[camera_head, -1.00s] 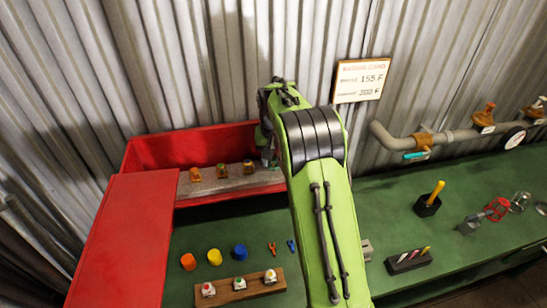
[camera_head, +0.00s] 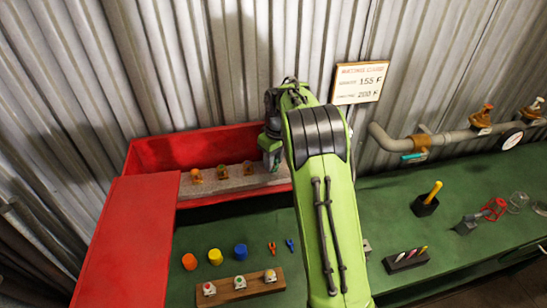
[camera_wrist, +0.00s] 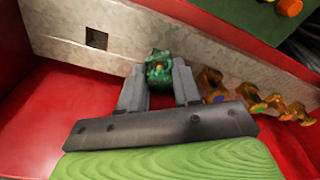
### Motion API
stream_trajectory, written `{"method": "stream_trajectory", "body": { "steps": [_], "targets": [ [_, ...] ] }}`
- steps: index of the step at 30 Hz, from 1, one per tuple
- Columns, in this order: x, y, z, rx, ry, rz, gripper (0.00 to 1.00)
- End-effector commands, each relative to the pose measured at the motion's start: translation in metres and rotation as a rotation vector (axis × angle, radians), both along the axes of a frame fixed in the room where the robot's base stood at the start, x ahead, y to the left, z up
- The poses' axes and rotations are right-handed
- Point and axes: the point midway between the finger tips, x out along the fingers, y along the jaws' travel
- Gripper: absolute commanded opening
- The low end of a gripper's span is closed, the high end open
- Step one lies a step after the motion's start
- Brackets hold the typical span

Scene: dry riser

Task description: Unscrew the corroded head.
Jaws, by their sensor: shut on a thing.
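The corroded head (camera_wrist: 157,66) is crusted green with a small orange-brown spot in its middle. In the wrist view it sits between the two grey fingers of my gripper (camera_wrist: 160,78), which is shut on it. Whether the corroded head has turned, I cannot tell.
The red box (camera_head: 150,152) has raised walls close around my gripper. Coloured caps, clips and a wooden block (camera_head: 240,289) lie on the green bench in front. A pipe with valves (camera_head: 450,135) runs along the wall at right. A sign (camera_head: 360,83) hangs behind.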

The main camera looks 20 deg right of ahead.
Motion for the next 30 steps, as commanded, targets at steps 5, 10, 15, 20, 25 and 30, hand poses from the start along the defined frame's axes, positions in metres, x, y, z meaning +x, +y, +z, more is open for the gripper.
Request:
{"method": "stream_trajectory", "body": {
  "steps": [5, 10, 15, 20, 25, 30],
  "targets": [
    [0.0002, -0.0003, 0.0018, 0.0, 0.001, 0.251, 0.0],
    [0.0003, 0.0, 0.0012, 0.0, 0.0, 0.255, 0.0],
    [0.0006, -0.0013, 0.0024, 0.0, 0.003, 0.453, 0.0],
    [0.0008, -0.001, 0.0026, 0.0, 0.002, 0.737, 0.0],
    [0.0007, -0.0007, 0.0017, 0.0, 0.001, 0.756, 0.0],
    [0.0007, -0.0006, 0.0016, -0.001, 0.001, 0.754, 0.53]
  ]
}}
